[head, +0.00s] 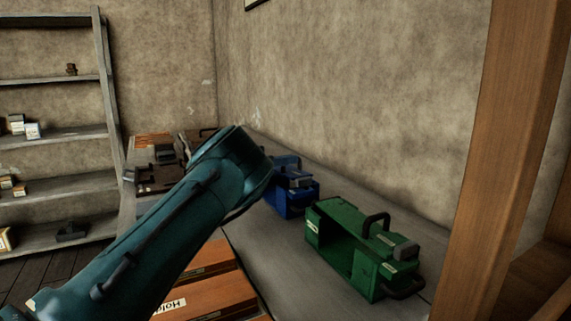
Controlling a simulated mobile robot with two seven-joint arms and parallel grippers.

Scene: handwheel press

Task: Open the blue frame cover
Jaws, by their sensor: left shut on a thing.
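The blue frame (290,203) stands on the grey bench at the centre of the head view, with a dark handle and a grey block on top. My left arm reaches in from the lower left. Its teal wrist (237,165) is right beside the blue frame and covers the frame's left part. My left gripper's fingers are hidden behind this wrist. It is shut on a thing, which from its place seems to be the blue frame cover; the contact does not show. How far the cover stands open cannot be seen. My right gripper is not in view.
A green frame (345,240) with dark handles stands nearer on the bench (285,260). A dark brown frame (152,182) is farther back. Orange-brown boxes (205,295) lie at the front. A wooden post (510,130) bounds the right, and shelves (55,135) stand at the left.

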